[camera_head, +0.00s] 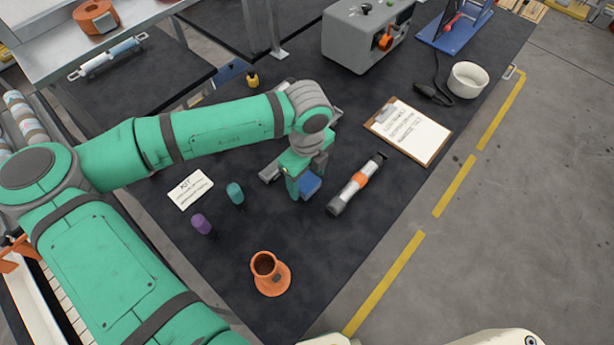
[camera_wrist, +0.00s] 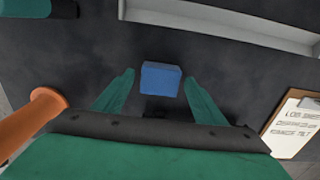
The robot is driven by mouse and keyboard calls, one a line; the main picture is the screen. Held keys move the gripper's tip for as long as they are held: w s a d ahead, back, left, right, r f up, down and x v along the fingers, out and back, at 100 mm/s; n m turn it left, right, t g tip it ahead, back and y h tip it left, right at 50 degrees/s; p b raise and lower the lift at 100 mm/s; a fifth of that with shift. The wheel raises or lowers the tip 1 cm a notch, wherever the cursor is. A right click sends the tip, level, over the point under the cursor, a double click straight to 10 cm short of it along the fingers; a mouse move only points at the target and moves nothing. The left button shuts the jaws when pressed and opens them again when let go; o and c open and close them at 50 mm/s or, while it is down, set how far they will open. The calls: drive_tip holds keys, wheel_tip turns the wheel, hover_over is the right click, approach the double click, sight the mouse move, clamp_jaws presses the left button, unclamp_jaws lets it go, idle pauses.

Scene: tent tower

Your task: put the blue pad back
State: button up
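The blue pad (camera_wrist: 160,79) is a small block in the wrist view, between the fingertips of my gripper (camera_wrist: 158,82). A gap shows on each side of it, so my gripper is open around it and not closed on it. In the head view, the blue pad (camera_head: 311,185) shows beside the fingers of my gripper (camera_head: 304,186), partly hidden by them. My gripper points down over the dark table. A grey bracket-like rail (camera_wrist: 220,22) lies beyond the pad in the wrist view; my arm hides part of it in the head view.
A flashlight (camera_head: 345,197) lies close to the right of my gripper. A clipboard (camera_head: 408,132) is further right. A teal cylinder (camera_head: 236,193), a purple cylinder (camera_head: 201,224) and a KIT card (camera_head: 190,189) are at left. An orange cup (camera_head: 268,276) stands in front.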

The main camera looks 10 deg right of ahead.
sight(307, 182)
wheel_tip(307, 182, up, 12)
drive_tip(key=shift+r, duration=0.2)
idle(0.4)
idle(0.5)
